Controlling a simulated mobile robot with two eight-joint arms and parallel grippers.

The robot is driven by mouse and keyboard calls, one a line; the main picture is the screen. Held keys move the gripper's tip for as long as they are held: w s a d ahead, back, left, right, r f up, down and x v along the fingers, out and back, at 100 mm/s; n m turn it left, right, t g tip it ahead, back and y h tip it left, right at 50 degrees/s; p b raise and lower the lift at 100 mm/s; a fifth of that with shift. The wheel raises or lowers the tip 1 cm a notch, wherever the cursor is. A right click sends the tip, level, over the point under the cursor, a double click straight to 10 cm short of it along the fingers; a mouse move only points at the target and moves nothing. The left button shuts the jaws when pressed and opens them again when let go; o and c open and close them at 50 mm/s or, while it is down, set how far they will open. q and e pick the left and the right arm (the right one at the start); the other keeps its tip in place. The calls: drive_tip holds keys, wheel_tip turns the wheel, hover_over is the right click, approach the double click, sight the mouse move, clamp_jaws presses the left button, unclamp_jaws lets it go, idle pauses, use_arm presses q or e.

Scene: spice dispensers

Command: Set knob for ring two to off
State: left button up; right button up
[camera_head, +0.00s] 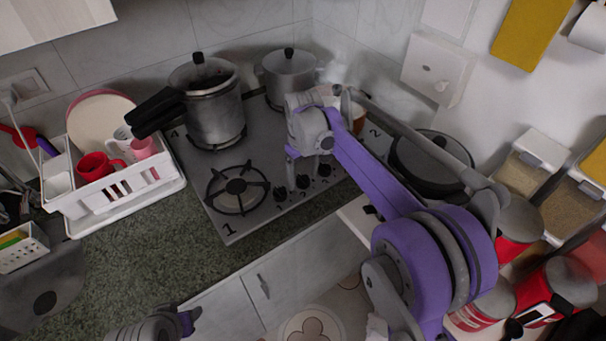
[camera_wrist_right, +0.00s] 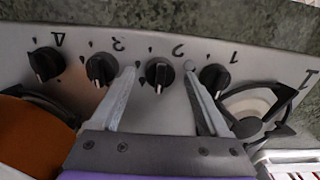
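The black knob for ring two (camera_wrist_right: 160,75) sits on the stove's front strip in the right wrist view, with an upside-down "2" beside it. My right gripper (camera_wrist_right: 160,68) is open, with its two fingertips on either side of this knob. I cannot tell whether they touch it. In the head view, my right gripper (camera_head: 290,165) points down at the row of knobs on the stove (camera_head: 245,158). The knob's exact setting is hard to read. My left gripper (camera_head: 185,320) is partly in view at the bottom edge; its fingers are not clear.
Knob one (camera_wrist_right: 214,78) stands close outside one finger, and knob three (camera_wrist_right: 101,69) outside the other. Knob four (camera_wrist_right: 45,64) is farther left. A pressure cooker (camera_head: 215,110), a pot (camera_head: 288,75) and a lidded pan (camera_head: 430,160) stand around my right arm. A dish rack (camera_head: 115,190) is left.

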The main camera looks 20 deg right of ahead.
sight(303, 177)
drive_tip(key=shift+r, duration=0.1)
use_arm(q)
drive_tip(key=shift+w+r+p, duration=0.1)
drive_tip(key=shift+r+p, duration=0.25)
drive_tip(key=shift+r, duration=0.15)
use_arm(e)
wheel_tip(303, 177, up, 11)
drive_tip(key=shift+f, duration=0.25)
